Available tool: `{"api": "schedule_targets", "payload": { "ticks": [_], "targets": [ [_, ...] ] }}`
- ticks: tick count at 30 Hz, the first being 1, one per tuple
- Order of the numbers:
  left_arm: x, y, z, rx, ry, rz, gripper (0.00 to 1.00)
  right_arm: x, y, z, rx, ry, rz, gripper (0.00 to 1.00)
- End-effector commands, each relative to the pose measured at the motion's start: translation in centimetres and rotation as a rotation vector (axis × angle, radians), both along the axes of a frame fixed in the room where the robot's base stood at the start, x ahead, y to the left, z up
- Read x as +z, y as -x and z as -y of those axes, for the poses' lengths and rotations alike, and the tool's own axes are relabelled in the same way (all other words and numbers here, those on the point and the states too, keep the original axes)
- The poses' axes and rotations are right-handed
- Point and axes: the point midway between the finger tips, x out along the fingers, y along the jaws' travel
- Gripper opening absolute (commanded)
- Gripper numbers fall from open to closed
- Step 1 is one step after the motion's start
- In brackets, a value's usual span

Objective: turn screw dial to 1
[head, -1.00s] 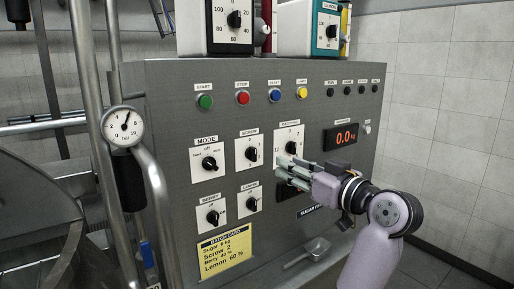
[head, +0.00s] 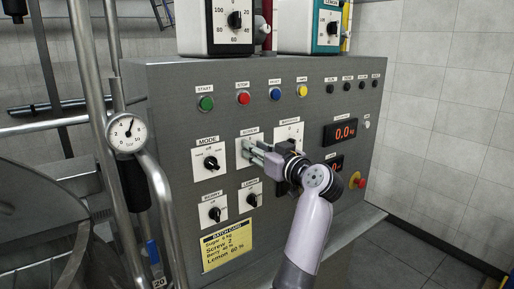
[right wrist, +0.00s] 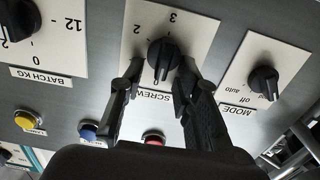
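The screw dial is a black knob (right wrist: 163,54) on a white plate, between the mode and batch dials. In the head view its plate (head: 241,165) is partly covered by my right gripper (head: 251,151). In the right wrist view, the two fingers of my right gripper (right wrist: 162,70) are apart, one on each side of the knob. I cannot tell whether they touch it. The knob's white mark faces the SCREW label. The figures 2 and 3 show on the plate; no 1 is visible. My left gripper is not in view.
The mode dial (head: 210,163), berry dial (head: 214,214) and lemon dial (head: 252,199) are close by. The batch dial (right wrist: 20,18) is beside the screw dial. A yellow batch card (head: 227,245) reads Screw 2. A pressure gauge (head: 127,132) and pipes stand at the left.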

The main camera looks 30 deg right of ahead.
Motion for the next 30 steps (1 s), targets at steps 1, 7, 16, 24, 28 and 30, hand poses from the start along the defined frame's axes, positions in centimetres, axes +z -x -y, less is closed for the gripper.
{"api": "schedule_targets", "payload": {
  "ticks": [1,7,16,24,28,30],
  "targets": [
    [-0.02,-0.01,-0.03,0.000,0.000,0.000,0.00,0.00,0.01,0.00,0.000,0.000,0.000,0.30],
    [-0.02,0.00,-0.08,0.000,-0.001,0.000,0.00,0.01,0.03,0.00,0.000,-0.001,0.000,0.19],
    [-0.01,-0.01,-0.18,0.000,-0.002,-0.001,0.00,0.01,0.04,0.01,0.000,-0.001,0.000,0.00],
    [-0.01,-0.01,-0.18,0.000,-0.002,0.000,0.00,0.00,0.04,0.00,0.001,-0.001,0.000,0.00],
    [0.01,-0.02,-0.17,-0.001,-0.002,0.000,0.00,0.00,0.04,0.01,0.001,-0.006,-0.001,0.00],
    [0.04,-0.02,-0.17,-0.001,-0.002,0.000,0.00,0.00,0.04,0.03,0.001,-0.016,-0.002,0.00]
  ]
}}
